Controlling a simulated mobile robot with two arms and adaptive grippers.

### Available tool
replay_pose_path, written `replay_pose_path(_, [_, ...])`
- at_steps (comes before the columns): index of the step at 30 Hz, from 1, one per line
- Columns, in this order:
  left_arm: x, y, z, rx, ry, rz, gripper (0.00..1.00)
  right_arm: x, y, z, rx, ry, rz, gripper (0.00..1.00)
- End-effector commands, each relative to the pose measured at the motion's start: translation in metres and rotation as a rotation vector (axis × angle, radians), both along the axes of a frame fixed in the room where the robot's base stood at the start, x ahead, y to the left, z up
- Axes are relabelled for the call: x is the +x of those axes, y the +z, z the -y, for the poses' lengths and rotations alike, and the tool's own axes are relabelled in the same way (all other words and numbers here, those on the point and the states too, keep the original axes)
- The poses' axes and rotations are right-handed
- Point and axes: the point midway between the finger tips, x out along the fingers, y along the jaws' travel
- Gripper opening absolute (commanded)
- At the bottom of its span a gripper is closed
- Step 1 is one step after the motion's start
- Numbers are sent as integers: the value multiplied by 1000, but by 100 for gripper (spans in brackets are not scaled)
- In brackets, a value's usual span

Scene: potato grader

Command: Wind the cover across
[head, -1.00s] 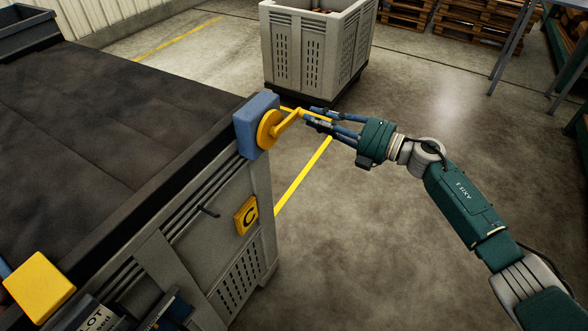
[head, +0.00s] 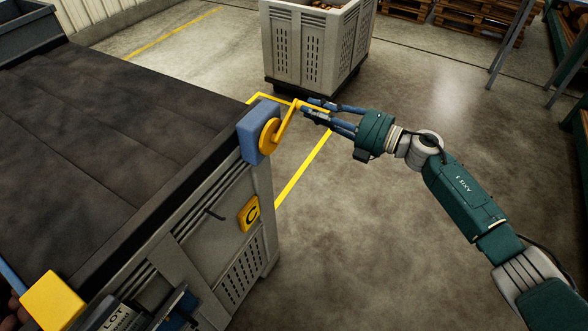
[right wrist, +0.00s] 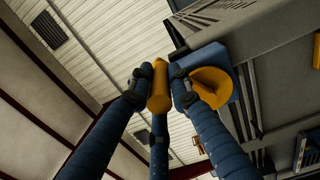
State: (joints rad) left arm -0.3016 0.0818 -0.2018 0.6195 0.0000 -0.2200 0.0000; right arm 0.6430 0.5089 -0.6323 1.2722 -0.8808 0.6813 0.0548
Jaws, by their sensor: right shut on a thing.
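The dark cover (head: 110,130) lies flat across the top of the grey crate (head: 205,268) at left. My right gripper (head: 312,106) is shut on that handle. In the right wrist view the yellow handle (right wrist: 159,88) lies between the blue fingers, with the hub (right wrist: 211,90) to its right. My left gripper is out of view.
A yellow block (head: 52,301) and a blue bar (head: 12,277) are at the lower left. A yellow C plate (head: 249,214) is on the crate's side. Another grey crate (head: 312,48) stands behind. The floor right of the covered crate is clear.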

Motion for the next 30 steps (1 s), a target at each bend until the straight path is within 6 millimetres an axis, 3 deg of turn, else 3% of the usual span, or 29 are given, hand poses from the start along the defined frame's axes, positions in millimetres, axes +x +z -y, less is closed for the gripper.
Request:
replay_pose_path(1, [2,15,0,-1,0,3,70,-10,10,-9,0,24,-4,0])
replay_pose_path(8, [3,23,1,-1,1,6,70,-15,13,-12,0,23,-7,0])
replay_pose_path(16, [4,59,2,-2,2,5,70,-35,33,-22,-1,23,-10,0])
replay_pose_path(23, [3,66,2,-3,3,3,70,-43,33,-27,-3,21,-10,0])
replay_pose_path(30, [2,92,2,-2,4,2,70,-65,43,-38,-5,20,-11,0])
